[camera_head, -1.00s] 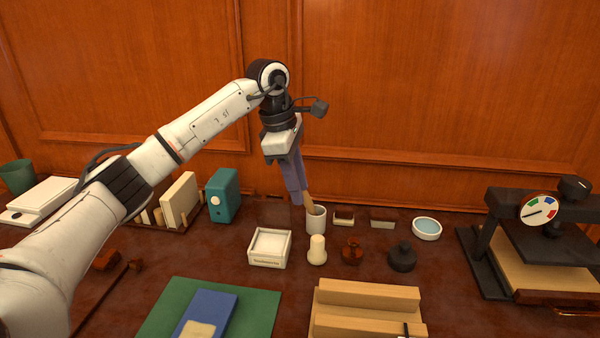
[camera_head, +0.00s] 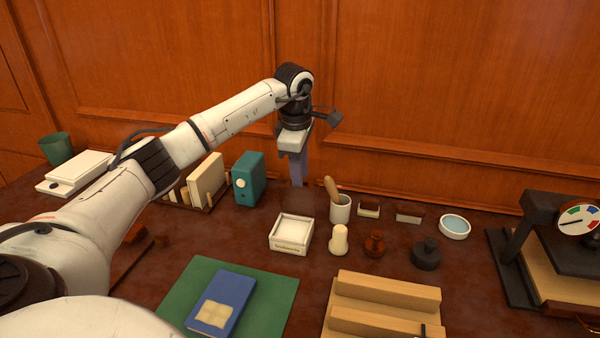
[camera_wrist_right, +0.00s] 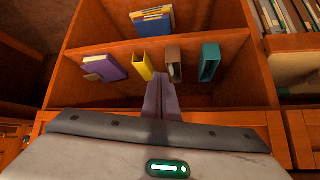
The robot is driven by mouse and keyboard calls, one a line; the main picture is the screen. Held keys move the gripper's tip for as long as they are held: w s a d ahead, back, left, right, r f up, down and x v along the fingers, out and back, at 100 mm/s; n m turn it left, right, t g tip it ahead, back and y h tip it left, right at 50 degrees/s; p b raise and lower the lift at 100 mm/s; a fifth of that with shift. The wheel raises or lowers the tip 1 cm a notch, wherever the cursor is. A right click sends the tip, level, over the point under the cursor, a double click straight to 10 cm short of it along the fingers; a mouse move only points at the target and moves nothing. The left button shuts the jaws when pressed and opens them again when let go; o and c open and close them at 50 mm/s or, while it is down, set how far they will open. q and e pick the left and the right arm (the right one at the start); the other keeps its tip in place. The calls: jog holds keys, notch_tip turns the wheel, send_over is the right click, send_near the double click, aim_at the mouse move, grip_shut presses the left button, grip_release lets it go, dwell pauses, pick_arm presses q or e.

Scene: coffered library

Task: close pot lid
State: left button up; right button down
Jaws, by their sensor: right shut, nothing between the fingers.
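No thing stands out as a pot with a separate lid. The likely vessels are a white cup (camera_head: 341,212) with a wooden-handled tool (camera_head: 331,188) leaning in it, a small brown knobbed vessel (camera_head: 374,248) and a dark knobbed one (camera_head: 426,256). The two knobbed ones look capped, but are small in view. My left gripper (camera_head: 298,184) points down, left of the cup and apart from it; its fingers overlap, so its opening cannot be told. My right gripper (camera_wrist_right: 162,80) is shut and empty before a bookshelf, outside the head view.
A white square tray (camera_head: 290,246), a cream peg (camera_head: 340,241) and a round pale-blue dish (camera_head: 454,226) stand nearby. A wooden rack (camera_head: 385,292) and a blue book (camera_head: 222,302) on a green mat (camera_head: 272,298) lie in front. A black press (camera_head: 530,235) stands right.

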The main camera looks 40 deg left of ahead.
pick_arm(q)
jog(key=shift+f, duration=0.1)
grip_shut()
dwell(0.3)
